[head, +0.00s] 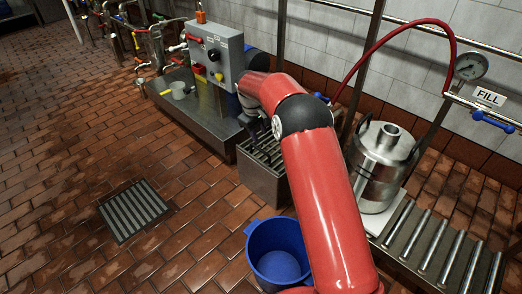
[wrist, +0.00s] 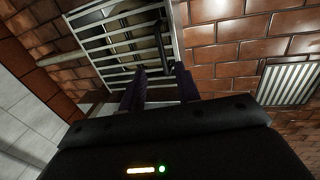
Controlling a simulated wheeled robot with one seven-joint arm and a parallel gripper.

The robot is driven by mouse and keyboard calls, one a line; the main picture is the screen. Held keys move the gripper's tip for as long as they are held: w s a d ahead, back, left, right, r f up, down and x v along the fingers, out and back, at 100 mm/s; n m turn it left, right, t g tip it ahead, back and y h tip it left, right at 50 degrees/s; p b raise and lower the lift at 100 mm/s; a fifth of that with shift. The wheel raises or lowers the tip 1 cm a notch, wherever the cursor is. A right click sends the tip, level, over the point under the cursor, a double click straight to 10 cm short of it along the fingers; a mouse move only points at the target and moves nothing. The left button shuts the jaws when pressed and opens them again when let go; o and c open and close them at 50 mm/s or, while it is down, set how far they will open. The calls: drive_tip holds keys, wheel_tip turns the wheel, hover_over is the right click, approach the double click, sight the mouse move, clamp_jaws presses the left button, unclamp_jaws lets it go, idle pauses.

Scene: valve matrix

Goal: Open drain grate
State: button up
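A grey metal box with a slatted grate (head: 268,150) on top stands on the floor at the middle of the head view, partly hidden by my arm. The slatted grate fills the upper left of the wrist view (wrist: 112,40), with a dark interior showing between its bars. A second, flush floor grate (head: 133,210) lies in the bricks at left; a similar grate shows at the right of the wrist view (wrist: 290,84). My gripper (wrist: 161,72) has its two dark fingers apart, close to the slatted grate's edge. Contact cannot be told. In the head view, my arm mostly hides it.
A blue bucket (head: 279,254) stands just in front of the box. A steel keg (head: 381,165) and roller conveyor (head: 440,250) are at right. A grey control panel (head: 216,52) stands on a steel platform (head: 205,115) behind. Brick floor at left is clear.

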sight(262, 150)
drive_tip(key=f, duration=0.3)
drive_tip(key=w+f+b, duration=0.1)
drive_tip(key=f, duration=0.4)
drive_tip(key=shift+w+d+f, duration=0.15)
drive_tip(key=shift+d+f, duration=0.15)
drive_tip(key=shift+d, duration=0.1)
clamp_jaws()
